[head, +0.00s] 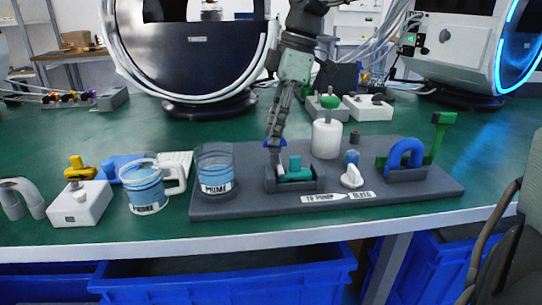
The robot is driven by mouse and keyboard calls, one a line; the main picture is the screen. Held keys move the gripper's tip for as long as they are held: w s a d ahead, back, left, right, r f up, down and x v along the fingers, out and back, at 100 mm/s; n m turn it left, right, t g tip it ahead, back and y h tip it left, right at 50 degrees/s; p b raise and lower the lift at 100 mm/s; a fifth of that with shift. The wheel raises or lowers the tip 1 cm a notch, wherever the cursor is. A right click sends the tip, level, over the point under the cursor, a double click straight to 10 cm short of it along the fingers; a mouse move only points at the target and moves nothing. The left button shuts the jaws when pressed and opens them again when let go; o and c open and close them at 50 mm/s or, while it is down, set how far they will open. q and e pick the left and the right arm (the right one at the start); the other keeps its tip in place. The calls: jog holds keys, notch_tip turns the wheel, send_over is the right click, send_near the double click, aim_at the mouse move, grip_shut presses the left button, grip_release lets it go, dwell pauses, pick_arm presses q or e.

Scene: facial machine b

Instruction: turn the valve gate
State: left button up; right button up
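A teal valve handle (296,172) sits in a dark square recess on the grey board (420,192). A white knob (352,177) stands to its right, above the printed label "TO PUMP / BLEED" (338,197). I cannot tell for sure which of these is the valve gate. My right gripper (274,155) points down from above, its tips at the left side of the teal handle. Its fingers overlap in this view, so their opening and any contact are unclear. My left gripper is not in view.
A clear PRIME cup (215,172) stands on the board's left end, with a jug (146,187) beside it. A white bottle (326,138) stands behind the teal handle, and a blue hoop (405,155) on the right. Blue bins (225,285) are under the green table (60,130).

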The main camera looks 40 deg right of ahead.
jog(key=shift+f, duration=0.1)
jog(key=shift+b+x, duration=0.65)
jog(key=shift+x, duration=0.15)
dwell(0.4)
jog(key=shift+s+d, duration=0.1)
jog(key=shift+d, duration=0.1)
grip_shut()
jog(key=shift+f+m+b, duration=0.15)
jog(key=shift+m+b, duration=0.45)
jog(key=shift+b, duration=0.05)
jog(key=shift+m, duration=0.4)
